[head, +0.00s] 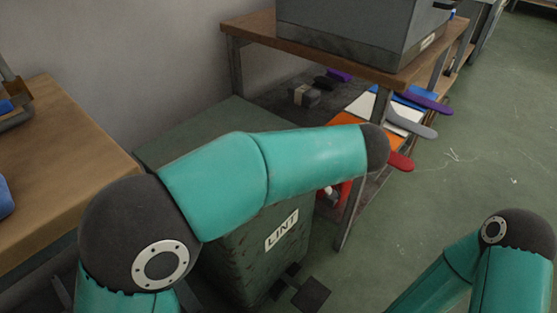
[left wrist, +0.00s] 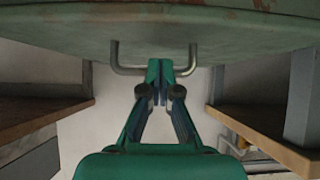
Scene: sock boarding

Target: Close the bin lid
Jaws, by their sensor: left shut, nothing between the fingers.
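The green lint bin (head: 243,262), with a white LINT label (head: 282,230), stands between the two benches in the head view. Its lid (head: 190,132) shows as a dull green panel behind my left arm, which hides much of it; I cannot tell its exact angle. In the left wrist view the worn green lid (left wrist: 230,28) fills the top edge, with a U-shaped metal handle (left wrist: 128,70) below it. My left gripper (left wrist: 160,66) is shut and empty, its tips at the handle bar; contact is unclear. My right gripper is out of view.
A wooden bench (head: 75,170) stands on the left. A table with a grey machine (head: 350,35) stands behind the bin, its lower shelf holding coloured boards (head: 395,115). A dark pedal (head: 310,294) is at the bin's foot. The green floor (head: 470,160) on the right is clear.

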